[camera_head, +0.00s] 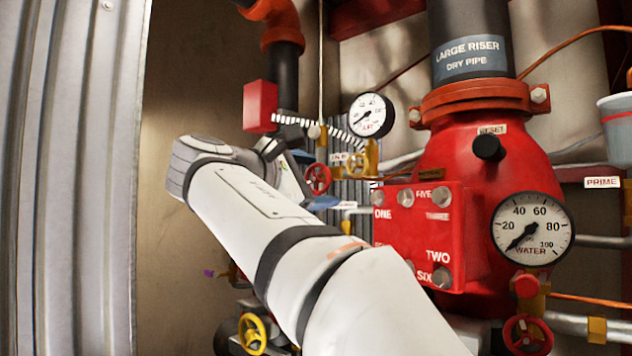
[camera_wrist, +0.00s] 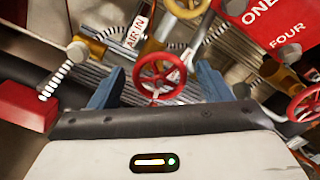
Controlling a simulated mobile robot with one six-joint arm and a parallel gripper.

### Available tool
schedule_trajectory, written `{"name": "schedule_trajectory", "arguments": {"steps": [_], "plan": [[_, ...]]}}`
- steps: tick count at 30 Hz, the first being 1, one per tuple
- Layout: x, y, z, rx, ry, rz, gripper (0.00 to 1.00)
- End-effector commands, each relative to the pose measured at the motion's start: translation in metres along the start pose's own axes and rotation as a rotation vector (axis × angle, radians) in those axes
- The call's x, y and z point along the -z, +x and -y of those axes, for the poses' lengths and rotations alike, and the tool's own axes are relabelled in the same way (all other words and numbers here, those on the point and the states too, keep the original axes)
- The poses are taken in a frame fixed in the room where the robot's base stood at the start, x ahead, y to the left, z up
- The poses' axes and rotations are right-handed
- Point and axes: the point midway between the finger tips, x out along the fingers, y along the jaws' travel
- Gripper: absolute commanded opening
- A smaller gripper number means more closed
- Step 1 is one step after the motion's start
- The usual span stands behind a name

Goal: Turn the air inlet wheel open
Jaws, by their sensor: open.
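A red spoked handwheel (camera_wrist: 160,77) shows in the middle of the wrist view, beside a white tag (camera_wrist: 137,32) reading "AIR IN". What looks like the same red wheel (camera_head: 318,179) is just past the end of my arm in the head view. My gripper (camera_wrist: 160,68) is open, with one blue finger on each side of the wheel in the picture. I see a gap between the wheel and each finger, and cannot tell how deep the wheel sits between them. In the head view my arm hides most of the gripper.
A red box (camera_head: 261,106) with a ribbed hose is near the gripper's left. A red numbered panel (camera_head: 412,226) stands right of my arm. Another red wheel (camera_wrist: 305,103) is at the wrist view's right edge.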

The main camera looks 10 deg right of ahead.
Motion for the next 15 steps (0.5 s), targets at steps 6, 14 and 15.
{"name": "schedule_trajectory", "arguments": {"steps": [6,14,15], "plan": [[0.003,-0.035,0.002,-0.003,0.001,-0.004,0.72],[0.002,-0.067,0.001,-0.001,0.000,-0.002,0.72],[0.001,-0.069,0.001,0.000,0.000,-0.002,0.72]]}}
